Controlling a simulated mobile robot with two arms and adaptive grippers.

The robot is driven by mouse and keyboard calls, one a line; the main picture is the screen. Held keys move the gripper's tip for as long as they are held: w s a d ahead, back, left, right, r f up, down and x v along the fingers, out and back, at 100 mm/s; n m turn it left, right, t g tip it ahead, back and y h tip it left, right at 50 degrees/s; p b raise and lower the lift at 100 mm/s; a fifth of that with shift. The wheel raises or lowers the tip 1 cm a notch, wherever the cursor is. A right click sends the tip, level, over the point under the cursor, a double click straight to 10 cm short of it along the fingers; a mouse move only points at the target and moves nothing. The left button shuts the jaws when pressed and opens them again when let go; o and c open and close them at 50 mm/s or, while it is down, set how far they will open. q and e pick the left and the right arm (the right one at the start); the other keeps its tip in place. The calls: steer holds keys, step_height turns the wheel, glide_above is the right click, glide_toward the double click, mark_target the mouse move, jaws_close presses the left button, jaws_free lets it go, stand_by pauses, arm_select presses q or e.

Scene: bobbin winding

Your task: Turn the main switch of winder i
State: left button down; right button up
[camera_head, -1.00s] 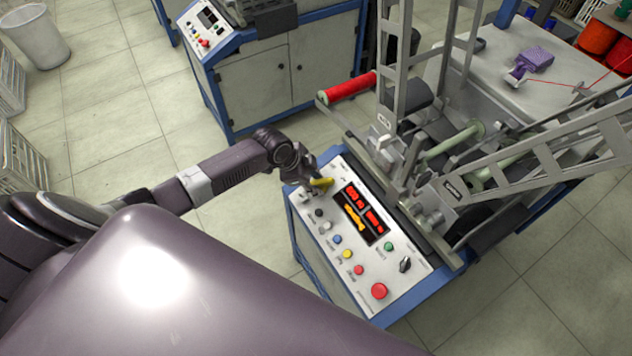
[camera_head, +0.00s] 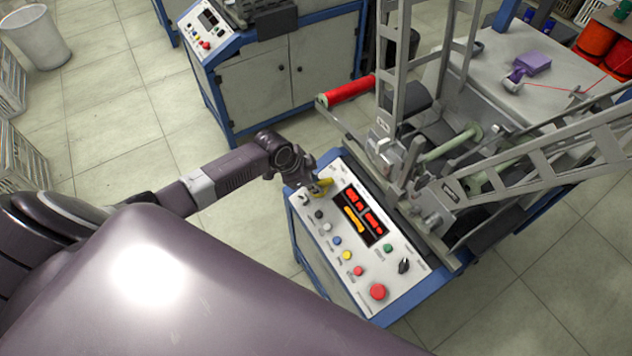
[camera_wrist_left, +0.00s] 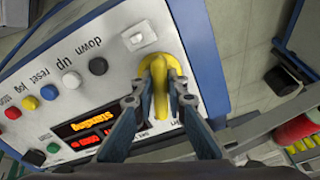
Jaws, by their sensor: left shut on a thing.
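The main switch is a yellow rotary handle (camera_head: 323,187) on a round yellow plate, at the upper left corner of the winder's control panel (camera_head: 345,273). My left gripper (camera_head: 314,189) is at that corner, reaching in from the left. In the left wrist view the handle (camera_wrist_left: 159,84) stands between the two fingertips (camera_wrist_left: 158,103), and the fingers are shut on its sides. The fingers partly cover the panel lettering near the switch. My right gripper is not in view.
The panel has a lit red and orange display (camera_head: 362,213), coloured buttons, a black selector knob (camera_head: 403,266) and a red stop button (camera_head: 378,292). The winder frame with a red spool (camera_head: 351,89) rises behind. Another winder (camera_head: 268,70) stands farther back.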

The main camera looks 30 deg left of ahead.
arm_select(q)
steer(key=n+p, duration=0.4)
steer(key=n, duration=0.1)
steer(key=shift+r, duration=0.15)
steer(key=n+p, duration=0.2)
steer(key=n, duration=0.3)
steer(key=shift+p, duration=0.3)
steer(key=shift+w+a, duration=0.1)
steer(key=shift+n, duration=0.3)
steer(key=c, duration=1.9)
jaws_free()
steer(key=shift+f, duration=0.2)
steer(key=shift+c, duration=0.2)
steer(key=shift+r, duration=0.1)
steer(key=v, duration=1.2)
